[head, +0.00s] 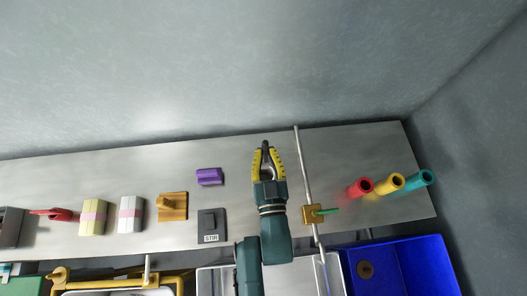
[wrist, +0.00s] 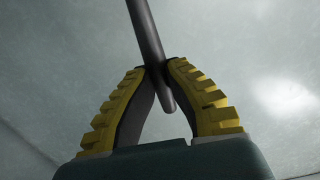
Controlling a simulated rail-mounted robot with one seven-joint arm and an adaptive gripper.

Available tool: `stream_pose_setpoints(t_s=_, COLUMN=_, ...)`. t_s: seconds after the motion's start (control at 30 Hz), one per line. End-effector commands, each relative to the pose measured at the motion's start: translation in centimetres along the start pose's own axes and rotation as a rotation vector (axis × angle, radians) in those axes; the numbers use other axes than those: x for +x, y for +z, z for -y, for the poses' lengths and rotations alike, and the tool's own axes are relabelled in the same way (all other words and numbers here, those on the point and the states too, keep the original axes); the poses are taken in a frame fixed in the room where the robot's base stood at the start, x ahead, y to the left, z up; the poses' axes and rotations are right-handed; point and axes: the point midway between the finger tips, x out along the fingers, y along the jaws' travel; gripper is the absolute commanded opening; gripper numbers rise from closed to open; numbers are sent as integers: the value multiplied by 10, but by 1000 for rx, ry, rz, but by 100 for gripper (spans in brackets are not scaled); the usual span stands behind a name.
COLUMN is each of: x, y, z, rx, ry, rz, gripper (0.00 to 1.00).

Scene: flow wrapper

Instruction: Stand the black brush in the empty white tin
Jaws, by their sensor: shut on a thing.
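My gripper (head: 265,147) is raised at the middle of the head view, over the back part of the steel counter. In the wrist view its yellow-padded fingers (wrist: 160,68) are closed on a dark, thin round rod (wrist: 146,30), which looks like the handle of the black brush. The rod leans slightly and runs out of the top of the picture; its lower end pokes out just below the fingertips. No bristles show. In the head view the brush is too small to make out. I cannot make out a white tin in either view.
A thin metal post (head: 301,165) with a brass clamp (head: 314,214) stands close right of my gripper. Red (head: 360,187), yellow (head: 390,182) and teal (head: 419,178) tubes stand further right. A purple block (head: 209,176) and a grey STIR block (head: 211,222) lie left.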

Motion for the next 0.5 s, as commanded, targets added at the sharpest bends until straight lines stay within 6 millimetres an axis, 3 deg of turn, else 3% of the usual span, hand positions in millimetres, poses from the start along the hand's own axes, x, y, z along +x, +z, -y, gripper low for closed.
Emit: stream_pose_setpoints(t_s=0.5, x=0, y=50, z=0, rx=-1, ry=0, rz=0, gripper=0)
